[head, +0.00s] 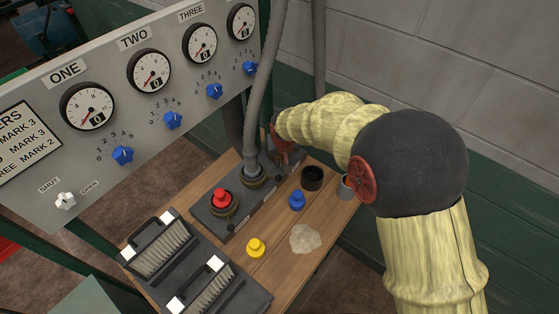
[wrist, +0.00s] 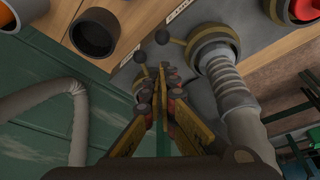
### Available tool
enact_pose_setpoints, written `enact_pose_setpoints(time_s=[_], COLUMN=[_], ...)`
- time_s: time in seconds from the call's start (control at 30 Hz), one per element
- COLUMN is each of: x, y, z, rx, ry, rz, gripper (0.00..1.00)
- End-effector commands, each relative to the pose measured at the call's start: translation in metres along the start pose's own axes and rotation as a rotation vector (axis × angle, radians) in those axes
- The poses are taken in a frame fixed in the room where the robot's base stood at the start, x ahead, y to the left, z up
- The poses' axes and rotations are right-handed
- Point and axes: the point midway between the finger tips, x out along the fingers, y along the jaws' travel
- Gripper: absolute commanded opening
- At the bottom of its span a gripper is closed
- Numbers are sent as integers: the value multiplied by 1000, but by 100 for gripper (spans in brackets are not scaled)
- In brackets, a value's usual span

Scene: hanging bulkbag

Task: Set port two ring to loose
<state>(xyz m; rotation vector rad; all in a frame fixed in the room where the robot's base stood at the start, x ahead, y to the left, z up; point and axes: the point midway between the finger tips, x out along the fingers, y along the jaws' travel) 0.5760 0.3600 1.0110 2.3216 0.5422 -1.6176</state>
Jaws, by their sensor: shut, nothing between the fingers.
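A grey hose stands in the middle port of a dark port block (head: 231,215). The brass ring (head: 254,181) of this port circles the hose's foot. In the wrist view the ring (wrist: 212,45) has a short lever ending in a black ball (wrist: 162,37). A second black ball (wrist: 140,57) shows on a lever at the port to its left, mostly hidden by my fingers. My gripper (wrist: 162,72) is shut and empty, its tips close to both balls; I cannot tell if they touch. In the head view my arm hides most of it.
A red plug (head: 222,197) sits in the nearest port. A blue plug (head: 297,200), yellow plug (head: 256,247), black cup (head: 312,178) and pale patch (head: 305,239) are on the wooden bench. Brushes lie in front. A gauge panel (head: 107,130) rises at left; another hose (wrist: 75,120) hangs nearby.

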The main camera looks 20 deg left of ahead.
Motion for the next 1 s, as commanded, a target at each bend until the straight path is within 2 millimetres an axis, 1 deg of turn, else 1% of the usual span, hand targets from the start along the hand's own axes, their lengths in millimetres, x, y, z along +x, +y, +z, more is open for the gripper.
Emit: enact_pose_setpoints(time_s=[0.03,0.2,0.3,0.43,0.6,1.0], x=[12,42,58,72,81,81], y=[0,1,1,0,0,0], z=[2,2,1,1,0,1], rx=[0,0,0,0,0,3], ry=[-4,-4,-3,-1,-1,-1], rz=[1,1,1,1,1,1], gripper=[0,0,0,0,0,0])
